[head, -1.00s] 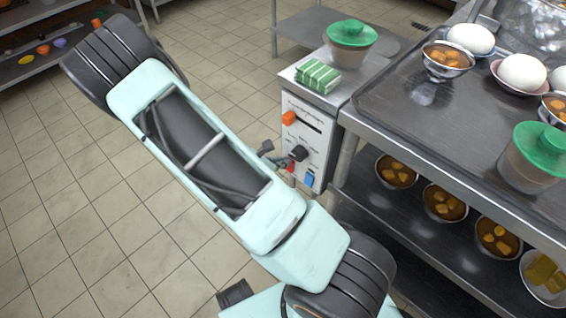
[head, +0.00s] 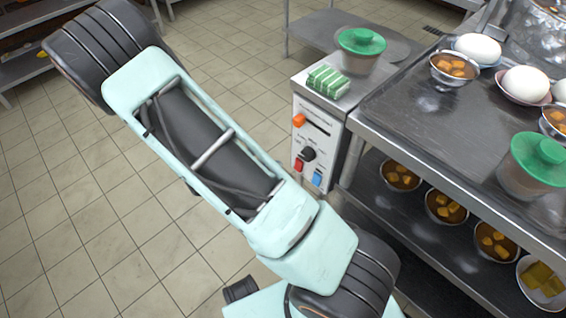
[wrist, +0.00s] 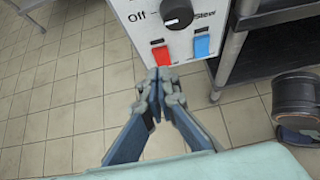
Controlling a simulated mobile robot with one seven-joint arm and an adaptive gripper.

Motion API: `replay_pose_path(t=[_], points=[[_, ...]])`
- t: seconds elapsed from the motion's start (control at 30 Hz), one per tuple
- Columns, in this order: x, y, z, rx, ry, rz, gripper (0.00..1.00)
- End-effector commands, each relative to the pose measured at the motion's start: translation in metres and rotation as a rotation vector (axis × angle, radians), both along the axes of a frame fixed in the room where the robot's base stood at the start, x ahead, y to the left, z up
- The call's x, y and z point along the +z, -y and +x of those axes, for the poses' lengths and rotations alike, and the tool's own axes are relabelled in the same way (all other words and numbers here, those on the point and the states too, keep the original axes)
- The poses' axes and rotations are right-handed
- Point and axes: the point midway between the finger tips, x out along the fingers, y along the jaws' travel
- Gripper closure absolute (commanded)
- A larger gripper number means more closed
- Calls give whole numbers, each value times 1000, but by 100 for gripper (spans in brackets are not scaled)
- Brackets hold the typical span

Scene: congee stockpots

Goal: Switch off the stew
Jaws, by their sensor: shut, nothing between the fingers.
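A white control box (head: 315,130) stands at the left end of the steel table in the head view. Its front carries an orange knob (head: 299,121), a black knob (head: 307,154), a red switch (head: 298,166) and a blue switch (head: 317,178). In the wrist view the black knob (wrist: 178,13) sits between the labels "Off" on its left and "Stew" on its right; I cannot tell its exact pointing. My gripper (wrist: 160,78) is shut and empty, its tips just below the red switch (wrist: 161,55) in the picture, apparently not touching it. My arm hides the gripper in the head view.
A green packet (head: 328,82) and a green-lidded tub (head: 359,52) stand on the box's top. The steel table (head: 400,110) holds bowls and eggs, with more bowls on its lower shelf (head: 375,205). Tiled floor (head: 90,200) lies open to the left.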

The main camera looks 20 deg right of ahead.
Motion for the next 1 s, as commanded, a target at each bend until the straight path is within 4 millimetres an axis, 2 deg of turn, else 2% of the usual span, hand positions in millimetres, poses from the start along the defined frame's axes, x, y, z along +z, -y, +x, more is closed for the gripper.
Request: replay_pose_path(t=[0.03,0.23,0.87,1.0], points=[[12,-6,-2,0,2,2,100],[28,-19,-7,-1,1,0,100],[30,-22,-8,-1,0,0,100],[37,-20,-6,-28,23,6,100]])
